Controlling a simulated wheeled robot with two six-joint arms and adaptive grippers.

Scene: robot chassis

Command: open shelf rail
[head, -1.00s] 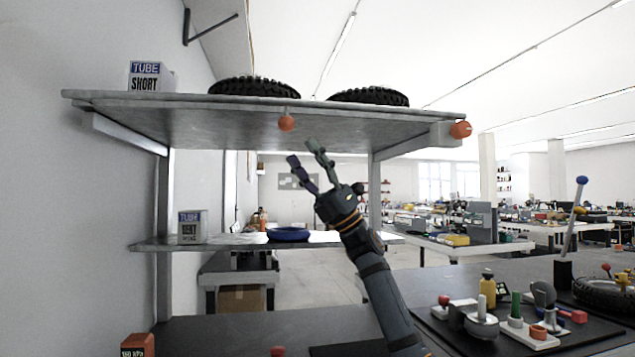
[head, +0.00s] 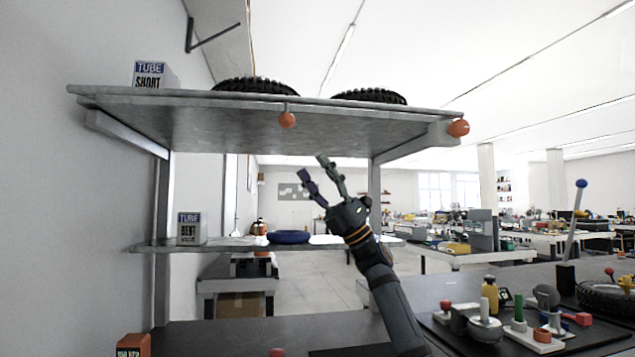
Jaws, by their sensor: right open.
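The upper shelf (head: 250,128) spans the left and middle of the head view. A thin rail (head: 230,98) runs along its front edge, with an orange knob (head: 287,120) hanging near the middle and another orange knob (head: 458,128) at the right end. My right gripper (head: 314,169) is open and empty, with its fingers pointing up and left. In the picture it is below the shelf's front edge, to the lower right of the middle knob and apart from it. My left gripper is out of view.
Two black tires (head: 256,86) (head: 369,96) and a "TUBE SHORT" box (head: 150,74) sit on the upper shelf. The lower shelf (head: 225,245) holds a "TUBE BENT" box (head: 190,228) and a blue ring (head: 289,237). A tool board (head: 470,338) lies at the lower right.

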